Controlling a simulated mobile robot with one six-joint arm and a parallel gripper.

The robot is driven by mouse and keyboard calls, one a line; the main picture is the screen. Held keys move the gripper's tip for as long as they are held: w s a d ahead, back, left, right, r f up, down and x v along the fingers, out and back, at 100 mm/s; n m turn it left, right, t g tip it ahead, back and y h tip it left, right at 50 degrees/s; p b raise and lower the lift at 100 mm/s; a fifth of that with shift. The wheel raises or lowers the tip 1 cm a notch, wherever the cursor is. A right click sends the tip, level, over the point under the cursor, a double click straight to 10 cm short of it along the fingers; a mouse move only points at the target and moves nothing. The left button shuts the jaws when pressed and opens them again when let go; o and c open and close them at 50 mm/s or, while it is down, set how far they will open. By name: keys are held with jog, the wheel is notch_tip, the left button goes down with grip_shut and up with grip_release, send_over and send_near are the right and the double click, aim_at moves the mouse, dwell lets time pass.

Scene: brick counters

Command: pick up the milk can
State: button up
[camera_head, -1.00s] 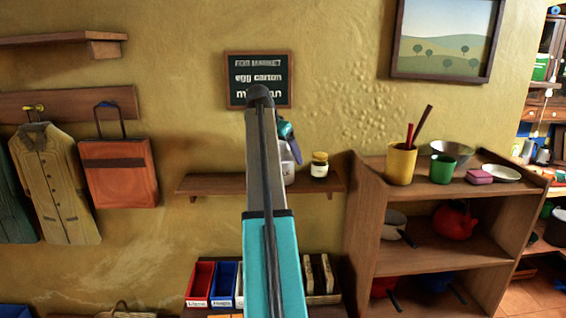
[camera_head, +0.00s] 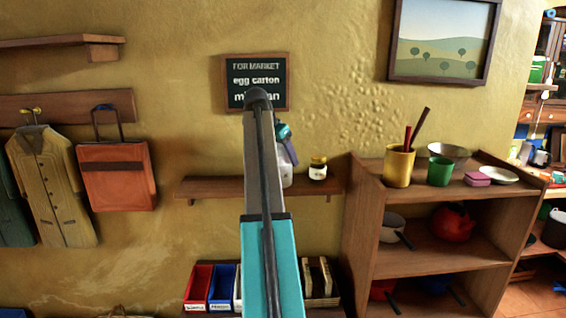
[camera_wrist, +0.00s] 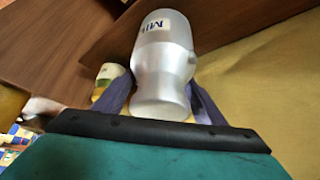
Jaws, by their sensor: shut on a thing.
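The milk can (camera_wrist: 163,55) is a silvery-grey can with a white "Milk" label, large in the wrist view. In the head view the milk can (camera_head: 287,178) shows as a pale sliver at the wall shelf (camera_head: 225,185), mostly hidden by my arm. My gripper (camera_wrist: 160,98) has one purple finger on each side of the can's narrower neck and is shut on it. In the head view my gripper (camera_head: 287,150) is partly hidden behind my arm. I cannot tell whether the can's base touches the shelf.
A small yellow-lidded jar (camera_head: 318,169) stands close to the can's right on the shelf; it also shows in the wrist view (camera_wrist: 108,75). A wooden shelf unit (camera_head: 365,225) with cups and pots is further right. A chalkboard (camera_head: 256,70) hangs above.

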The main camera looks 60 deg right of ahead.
jog(key=shift+r, duration=0.2)
jog(key=shift+r+b, duration=0.95)
jog(key=shift+r, duration=0.45)
jog(key=shift+a+r, duration=0.15)
jog(key=s+a+b, duration=0.2)
jog(key=a, duration=0.5)
jog(key=s+a+r+b, duration=0.1)
jog(key=s+a+b, duration=0.1)
jog(key=a, duration=0.6)
jog(key=shift+s+r+b, duration=0.3)
jog(key=shift+b, duration=0.05)
